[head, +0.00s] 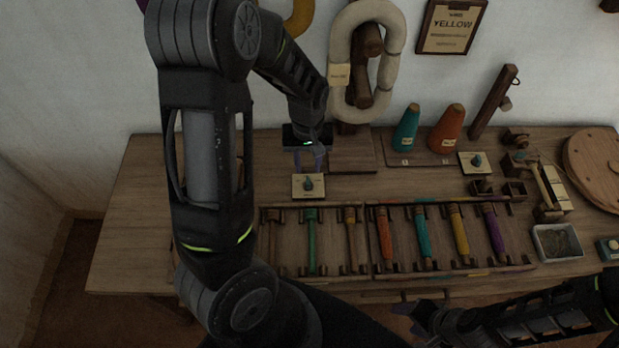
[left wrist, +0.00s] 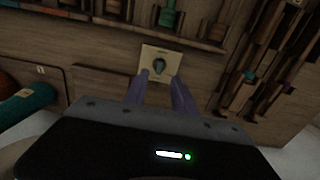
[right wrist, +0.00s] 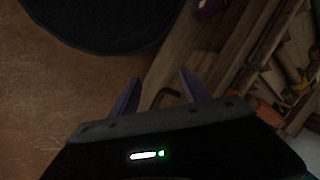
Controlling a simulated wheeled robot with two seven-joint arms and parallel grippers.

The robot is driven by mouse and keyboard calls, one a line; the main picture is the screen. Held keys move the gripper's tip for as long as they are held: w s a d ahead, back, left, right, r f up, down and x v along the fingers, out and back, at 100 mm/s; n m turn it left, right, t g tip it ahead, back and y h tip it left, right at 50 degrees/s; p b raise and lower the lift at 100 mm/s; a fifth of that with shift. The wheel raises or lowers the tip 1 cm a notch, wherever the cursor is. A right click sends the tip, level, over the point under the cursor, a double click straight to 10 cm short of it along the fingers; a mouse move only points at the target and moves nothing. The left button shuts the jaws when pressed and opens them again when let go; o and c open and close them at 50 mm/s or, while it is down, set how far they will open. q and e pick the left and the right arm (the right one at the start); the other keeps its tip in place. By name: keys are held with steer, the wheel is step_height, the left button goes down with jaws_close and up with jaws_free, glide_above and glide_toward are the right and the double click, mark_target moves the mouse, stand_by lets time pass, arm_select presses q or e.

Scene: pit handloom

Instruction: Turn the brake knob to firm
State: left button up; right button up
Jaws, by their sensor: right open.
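A small teal knob (head: 308,184) sits on a pale square plate at the back of the bench's left half. It also shows in the left wrist view (left wrist: 160,64), just beyond my fingertips. Its plate's lettering is too small to read. My left gripper (head: 309,164) is open and empty, right behind this plate, its fingers pointing down; in its wrist view the fingertips (left wrist: 160,82) are apart with the knob between their lines, not visibly touched. Similar knobs on plates stand at the right (head: 476,161) and far right (head: 613,245). My right gripper (head: 420,312) is open and empty by the bench's front edge.
A rack (head: 340,268) of several coloured bobbins lies in front of the knob. Teal (head: 406,130) and orange (head: 447,130) cones stand at the back. A metal tray (head: 558,242) is at the right. The bench's left end is bare.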

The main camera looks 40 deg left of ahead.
mark_target(308, 183)
arm_select(q)
step_height(308, 183, down, 8)
steer(key=shift+r, duration=0.1)
stand_by(0.4)
steer(key=shift+c, duration=0.5)
jaws_close()
